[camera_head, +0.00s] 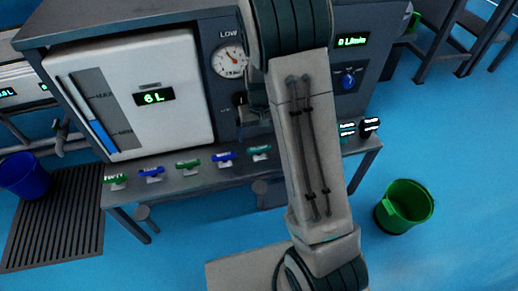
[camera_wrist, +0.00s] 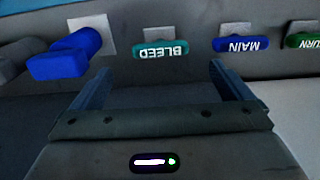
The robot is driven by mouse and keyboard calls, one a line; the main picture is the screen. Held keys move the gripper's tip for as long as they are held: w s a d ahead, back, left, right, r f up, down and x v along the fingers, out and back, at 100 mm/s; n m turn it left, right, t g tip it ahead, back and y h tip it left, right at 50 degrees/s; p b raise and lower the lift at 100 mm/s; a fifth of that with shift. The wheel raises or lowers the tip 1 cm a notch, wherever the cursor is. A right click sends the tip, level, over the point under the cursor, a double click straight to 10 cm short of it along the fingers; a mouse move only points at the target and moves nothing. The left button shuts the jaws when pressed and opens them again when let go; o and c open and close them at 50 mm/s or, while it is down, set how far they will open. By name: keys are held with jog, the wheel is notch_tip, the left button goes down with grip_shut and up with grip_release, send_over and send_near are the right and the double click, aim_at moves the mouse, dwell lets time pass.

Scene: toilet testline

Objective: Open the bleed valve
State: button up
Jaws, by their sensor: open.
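The bleed valve has a teal handle (camera_wrist: 160,49) with the word BLEED, which reads upside down in the wrist view. In the head view its teal handle (camera_head: 259,150) is at the right end of a row along the front of the bench. My gripper (camera_wrist: 160,75) is open in the wrist view, its two fingers spread to either side of the bleed handle. The handle shows beyond the fingertips and nothing is between the fingers. In the head view my arm hides much of the area around the gripper.
A blue MAIN handle (camera_wrist: 240,44) and a green handle (camera_wrist: 303,40) are to the right in the wrist view. A larger blue knob (camera_wrist: 66,57) is close on the left. A green bucket (camera_head: 404,206) stands on clear blue floor.

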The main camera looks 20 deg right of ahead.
aim_at(259, 147)
notch_tip(259, 147, down, 7)
jog(key=shift+b, duration=1.1)
jog(key=c, duration=1)
